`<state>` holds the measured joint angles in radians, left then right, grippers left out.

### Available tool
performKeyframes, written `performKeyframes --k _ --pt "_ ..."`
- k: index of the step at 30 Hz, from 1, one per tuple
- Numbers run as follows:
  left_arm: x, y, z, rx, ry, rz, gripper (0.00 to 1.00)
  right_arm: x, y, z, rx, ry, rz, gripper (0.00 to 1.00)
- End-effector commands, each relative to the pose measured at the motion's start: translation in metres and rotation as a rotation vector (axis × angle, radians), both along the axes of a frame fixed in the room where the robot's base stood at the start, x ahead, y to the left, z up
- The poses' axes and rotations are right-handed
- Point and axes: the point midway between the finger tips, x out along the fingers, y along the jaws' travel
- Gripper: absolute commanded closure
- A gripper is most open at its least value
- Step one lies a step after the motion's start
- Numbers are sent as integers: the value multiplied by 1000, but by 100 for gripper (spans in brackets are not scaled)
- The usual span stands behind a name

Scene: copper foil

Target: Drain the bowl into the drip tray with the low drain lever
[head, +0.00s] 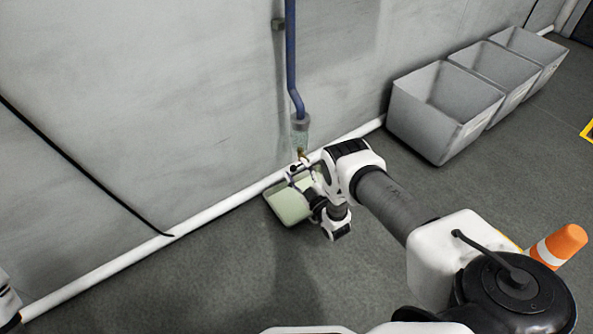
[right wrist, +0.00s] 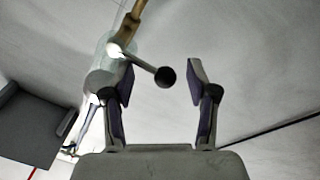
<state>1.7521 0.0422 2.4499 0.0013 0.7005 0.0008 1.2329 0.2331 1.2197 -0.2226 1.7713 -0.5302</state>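A clear bowl (head: 300,132) hangs at the lower end of a blue pipe on the wall, with a brass drain (head: 302,154) under it. The pale green drip tray (head: 289,204) is on the floor below, partly hidden by my right arm. My right gripper (head: 299,173) is by the drain, above the tray. In the right wrist view, my right gripper (right wrist: 161,70) is open. The drain lever's black ball knob (right wrist: 166,77) shows between its fingers, with a visible gap to the right finger. The bowl (right wrist: 105,68) is behind the left finger. My left gripper is out of view.
The blue pipe (head: 292,60) runs down the wall. A white pipe (head: 215,210) follows the wall's foot. Grey bins (head: 425,125) stand along the wall at right. Floor left of the tray is clear.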

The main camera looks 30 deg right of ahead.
Motion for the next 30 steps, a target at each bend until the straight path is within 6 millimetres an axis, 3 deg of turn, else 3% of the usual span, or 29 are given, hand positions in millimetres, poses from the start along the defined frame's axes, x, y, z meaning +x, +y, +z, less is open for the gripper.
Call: performKeyframes --k 8,15,19,30 --pt "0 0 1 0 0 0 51 -8 1 -1 1 -1 2 42" --pt "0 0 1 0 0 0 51 -54 -2 -11 0 2 0 42" --pt "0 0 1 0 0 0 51 -71 -2 -14 0 0 0 42" --pt "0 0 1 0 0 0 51 -73 -2 -15 0 -2 0 42"
